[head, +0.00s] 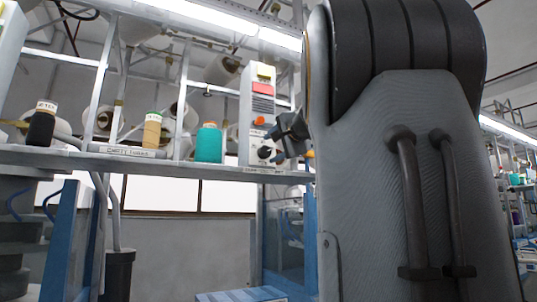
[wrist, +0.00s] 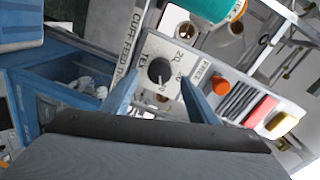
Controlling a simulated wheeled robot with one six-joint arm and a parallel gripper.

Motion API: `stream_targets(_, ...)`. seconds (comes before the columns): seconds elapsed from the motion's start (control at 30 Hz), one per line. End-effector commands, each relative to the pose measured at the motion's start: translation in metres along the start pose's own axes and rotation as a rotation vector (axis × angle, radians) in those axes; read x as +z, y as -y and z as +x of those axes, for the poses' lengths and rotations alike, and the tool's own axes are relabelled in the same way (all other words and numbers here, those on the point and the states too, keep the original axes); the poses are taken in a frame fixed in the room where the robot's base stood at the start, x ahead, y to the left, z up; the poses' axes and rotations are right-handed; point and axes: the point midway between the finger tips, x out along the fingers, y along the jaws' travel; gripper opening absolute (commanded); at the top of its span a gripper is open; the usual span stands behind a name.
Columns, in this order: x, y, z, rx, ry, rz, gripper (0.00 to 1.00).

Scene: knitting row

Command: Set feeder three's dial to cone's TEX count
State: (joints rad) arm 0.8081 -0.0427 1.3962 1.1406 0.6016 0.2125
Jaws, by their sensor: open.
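The feeder's control box (head: 257,98) stands on the shelf in the head view, with a red patch, a yellow label and an orange button. In the wrist view its white face carries TEX lettering, a 20 mark and a black round dial (wrist: 160,71) with a light pointer line. My gripper (wrist: 159,80) is open, its two blue-grey fingers on either side of the dial in that view. I cannot tell whether they touch it.
A blue bin (wrist: 62,82) lies left of the dial in the wrist view. My arm covers the head view's right half.

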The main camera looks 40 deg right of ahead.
Motion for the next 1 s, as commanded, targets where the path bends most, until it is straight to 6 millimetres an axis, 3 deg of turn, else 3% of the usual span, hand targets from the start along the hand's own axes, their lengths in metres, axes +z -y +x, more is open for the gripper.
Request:
stream_targets(0.1, 0.000, -0.002, -0.020, -0.001, -0.003, 0.000, 0.54)
stream_targets(0.3, 0.000, -0.001, -0.040, 0.001, 0.000, 0.001, 0.54)
stream_targets(0.9, 0.000, -0.001, -0.043, 0.001, 0.001, 0.001, 0.54)
stream_targets(1.0, 0.005, -0.008, -0.039, 0.014, 0.009, -0.002, 0.54)
